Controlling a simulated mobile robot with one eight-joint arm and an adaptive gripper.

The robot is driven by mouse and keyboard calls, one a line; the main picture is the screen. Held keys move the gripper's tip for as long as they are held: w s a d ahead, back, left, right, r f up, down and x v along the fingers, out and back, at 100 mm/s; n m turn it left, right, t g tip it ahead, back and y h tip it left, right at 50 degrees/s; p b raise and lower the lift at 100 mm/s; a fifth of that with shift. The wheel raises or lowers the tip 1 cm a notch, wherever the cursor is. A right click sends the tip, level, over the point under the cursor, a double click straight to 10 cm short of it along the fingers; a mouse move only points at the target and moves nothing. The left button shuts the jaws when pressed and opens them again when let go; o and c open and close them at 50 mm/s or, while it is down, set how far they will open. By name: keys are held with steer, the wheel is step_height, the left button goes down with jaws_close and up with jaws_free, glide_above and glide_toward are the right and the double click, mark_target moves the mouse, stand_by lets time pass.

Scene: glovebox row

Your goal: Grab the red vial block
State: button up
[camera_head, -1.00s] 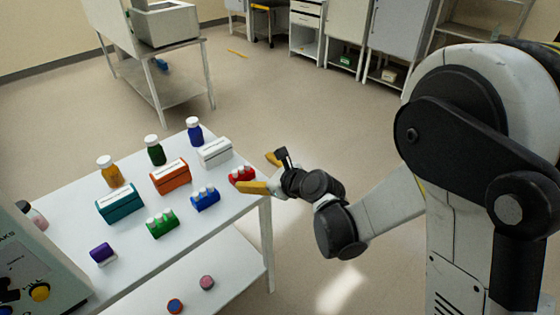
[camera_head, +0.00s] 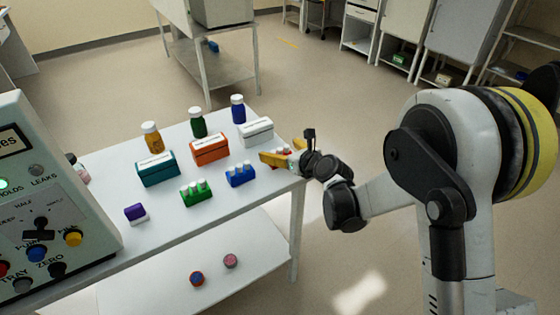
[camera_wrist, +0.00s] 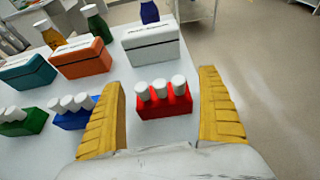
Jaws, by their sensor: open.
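The red vial block (camera_wrist: 163,103) holds three white-capped vials and stands upright on the white table near its right edge. In the wrist view it sits between the two yellow fingers of my gripper (camera_wrist: 163,115), with a gap on each side. In the head view my gripper (camera_head: 284,153) is at the table's right end, and its fingers hide most of the red block (camera_head: 275,166). The jaws are open and hold nothing.
The blue vial block (camera_head: 240,177) stands just left of my gripper, with the green vial block (camera_head: 196,194) beyond it. The white box (camera_head: 256,132) is behind the red block. Orange and teal boxes and several bottles stand farther left. Open floor lies right of the table.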

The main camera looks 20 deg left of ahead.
steer(key=shift+w+a, duration=0.15)
steer(key=shift+a, duration=0.05)
steer(key=c, duration=1.5)
